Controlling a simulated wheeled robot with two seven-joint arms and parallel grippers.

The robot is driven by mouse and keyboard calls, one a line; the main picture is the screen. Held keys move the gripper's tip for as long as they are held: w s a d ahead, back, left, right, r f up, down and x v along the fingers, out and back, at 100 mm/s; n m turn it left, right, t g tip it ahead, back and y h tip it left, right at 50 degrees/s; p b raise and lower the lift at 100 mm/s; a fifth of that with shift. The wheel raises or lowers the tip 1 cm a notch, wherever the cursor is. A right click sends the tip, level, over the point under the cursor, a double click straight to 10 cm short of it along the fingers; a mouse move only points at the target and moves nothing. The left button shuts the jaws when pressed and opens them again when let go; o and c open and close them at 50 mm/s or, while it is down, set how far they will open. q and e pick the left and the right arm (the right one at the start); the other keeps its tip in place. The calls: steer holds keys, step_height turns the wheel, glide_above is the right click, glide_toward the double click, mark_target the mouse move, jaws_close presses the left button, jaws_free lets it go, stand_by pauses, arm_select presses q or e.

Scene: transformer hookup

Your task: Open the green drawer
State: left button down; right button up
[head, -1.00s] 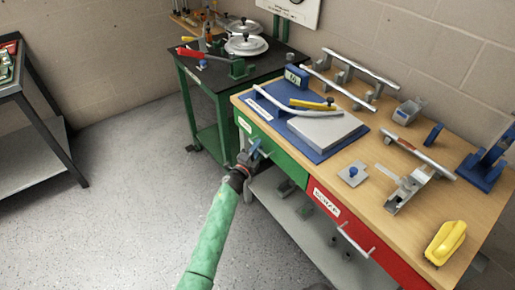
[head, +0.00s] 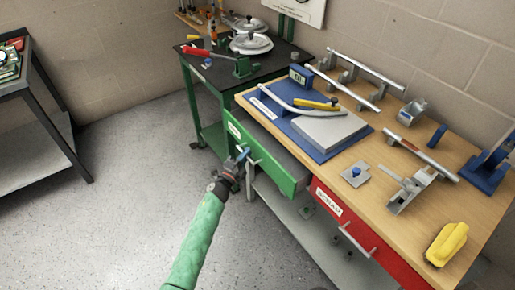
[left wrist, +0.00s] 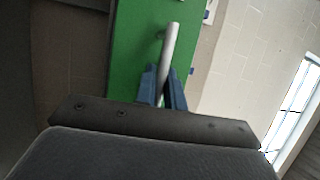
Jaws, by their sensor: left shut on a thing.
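The green drawer (head: 277,165) is in the left half of the wooden-topped workbench in the head view. It stands partly pulled out, with its grey inside showing behind the front panel. My left gripper (head: 243,158) is at the drawer's front, shut on its handle. In the left wrist view the blue fingers (left wrist: 162,88) close around the light bar handle (left wrist: 171,52), in front of the green panel (left wrist: 135,45). My right gripper is not in view.
The red drawer (head: 362,245) beside the green one is shut. A blue mat (head: 270,117) with a grey plate lies on the bench top (head: 375,185). A dark-topped green table (head: 215,75) stands behind.

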arm_select(q)
steer(key=s+a, duration=1.2)
steer(key=a, duration=0.5)
steer(key=shift+s+a+b, duration=0.35)
steer(key=shift+s+b, duration=0.05)
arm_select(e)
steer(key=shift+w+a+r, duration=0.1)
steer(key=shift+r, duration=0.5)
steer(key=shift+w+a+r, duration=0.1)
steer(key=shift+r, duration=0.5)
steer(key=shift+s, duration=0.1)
arm_select(q)
steer(key=c, duration=1.5)
jaws_free()
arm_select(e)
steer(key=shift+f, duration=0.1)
arm_select(q)
steer(key=b+v, duration=0.2)
steer(key=v, duration=0.5)
steer(key=shift+s+a+b, duration=0.2)
steer(key=shift+s+b, duration=0.1)
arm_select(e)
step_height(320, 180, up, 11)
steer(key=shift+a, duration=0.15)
